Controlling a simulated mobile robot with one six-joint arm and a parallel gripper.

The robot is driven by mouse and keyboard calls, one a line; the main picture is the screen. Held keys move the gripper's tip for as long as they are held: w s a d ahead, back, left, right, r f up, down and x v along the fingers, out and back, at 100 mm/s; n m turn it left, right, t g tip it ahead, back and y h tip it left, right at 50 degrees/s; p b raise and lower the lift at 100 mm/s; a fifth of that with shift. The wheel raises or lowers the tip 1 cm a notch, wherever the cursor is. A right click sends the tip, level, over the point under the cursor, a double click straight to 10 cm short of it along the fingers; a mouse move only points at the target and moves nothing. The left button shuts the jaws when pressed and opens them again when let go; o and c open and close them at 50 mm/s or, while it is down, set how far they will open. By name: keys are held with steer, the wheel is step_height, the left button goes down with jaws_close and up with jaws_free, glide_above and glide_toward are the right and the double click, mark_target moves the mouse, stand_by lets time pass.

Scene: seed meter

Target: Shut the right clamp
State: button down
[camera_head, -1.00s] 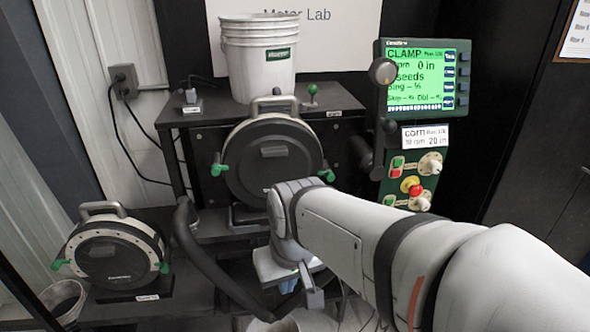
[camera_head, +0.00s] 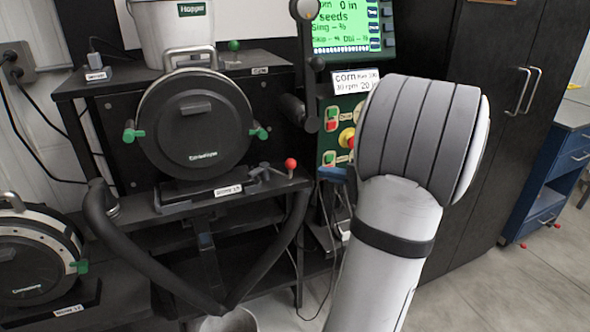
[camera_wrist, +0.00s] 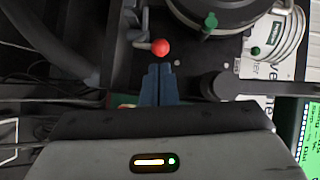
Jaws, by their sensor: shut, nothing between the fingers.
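The right clamp (camera_head: 260,132) is a small green handle on the right edge of the round black seed meter (camera_head: 196,125) on the stand. In the wrist view the green handle (camera_wrist: 210,20) shows near the top, at the meter's rim. Whether it is open or shut I cannot tell. The left clamp (camera_head: 132,134) is a similar green handle on the opposite edge. My gripper (camera_head: 333,173) shows as blue fingers, low and right of the right clamp and apart from it. In the wrist view my gripper (camera_wrist: 160,70) has its fingers together and empty.
A red ball lever (camera_head: 290,163) stands between my gripper and the meter; it also shows just beyond the fingertips in the wrist view (camera_wrist: 160,47). The control panel (camera_head: 343,130) is close behind my gripper. A second meter (camera_head: 35,255) sits lower left.

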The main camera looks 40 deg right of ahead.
steer(key=w+t+h, duration=0.1)
steer(key=w, duration=0.7)
steer(key=shift+w+f+m, duration=0.25)
steer(key=shift+w+m, duration=0.05)
steer(key=shift+m, duration=0.1)
steer(key=shift+a, duration=0.1)
